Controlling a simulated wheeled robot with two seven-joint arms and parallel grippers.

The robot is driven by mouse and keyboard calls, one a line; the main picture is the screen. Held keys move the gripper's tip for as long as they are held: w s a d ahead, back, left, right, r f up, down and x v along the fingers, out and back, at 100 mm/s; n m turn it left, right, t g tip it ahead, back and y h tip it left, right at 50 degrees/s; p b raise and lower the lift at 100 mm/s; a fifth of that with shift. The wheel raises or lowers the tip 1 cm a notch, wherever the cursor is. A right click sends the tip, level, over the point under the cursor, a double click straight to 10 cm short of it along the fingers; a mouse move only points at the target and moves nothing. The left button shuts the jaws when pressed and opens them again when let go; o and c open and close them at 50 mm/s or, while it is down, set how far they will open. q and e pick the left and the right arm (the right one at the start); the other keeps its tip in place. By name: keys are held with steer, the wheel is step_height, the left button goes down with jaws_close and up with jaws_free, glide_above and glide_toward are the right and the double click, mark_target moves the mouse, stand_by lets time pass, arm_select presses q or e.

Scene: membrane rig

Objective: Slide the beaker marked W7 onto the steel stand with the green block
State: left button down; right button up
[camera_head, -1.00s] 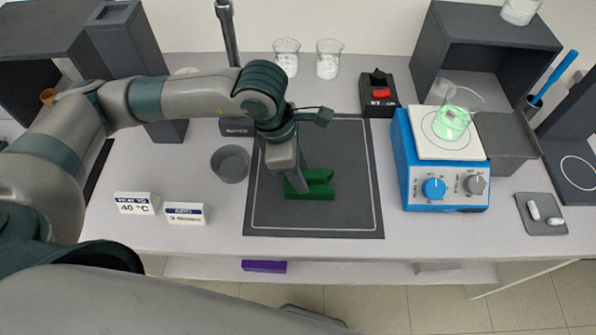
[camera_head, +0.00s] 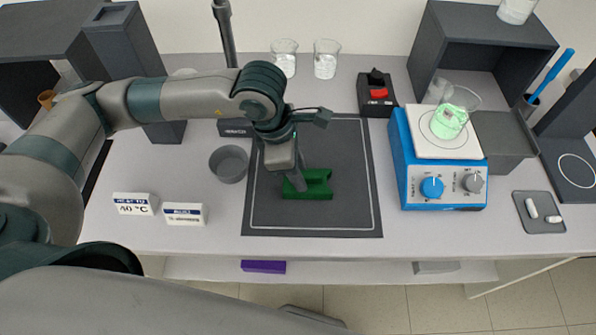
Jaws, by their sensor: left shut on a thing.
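The green block (camera_head: 318,187) lies on the dark mat (camera_head: 345,215) at the middle of the bench. My left gripper (camera_head: 298,183) points down at the block's left part and is shut on it; the fingertips are mostly hidden. Two clear beakers stand at the back, one on the left (camera_head: 284,62) and one on the right (camera_head: 326,66). A beaker with green liquid (camera_head: 449,117) is on the blue hotplate, and another (camera_head: 517,10) is on the dark cabinet. No W7 mark is legible, and I cannot pick out the steel stand. My right gripper is not in view.
The blue hotplate (camera_head: 442,177) stands right of the mat, with a red-switch box (camera_head: 377,98) behind its left side. A grey round dish (camera_head: 229,164) is left of the mat. Two label cards, one left (camera_head: 135,204) and one right (camera_head: 185,214), stand near the front edge.

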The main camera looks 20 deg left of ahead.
arm_select(q)
steer(key=shift+w+r, duration=0.35)
steer(key=shift+r+p, duration=0.35)
steer(key=shift+p, duration=0.05)
steer(key=shift+s+r, duration=0.1)
steer(key=shift+r, duration=0.6)
steer(key=shift+p+v, duration=0.45)
steer(key=shift+v, duration=0.35)
steer(key=shift+d, duration=0.15)
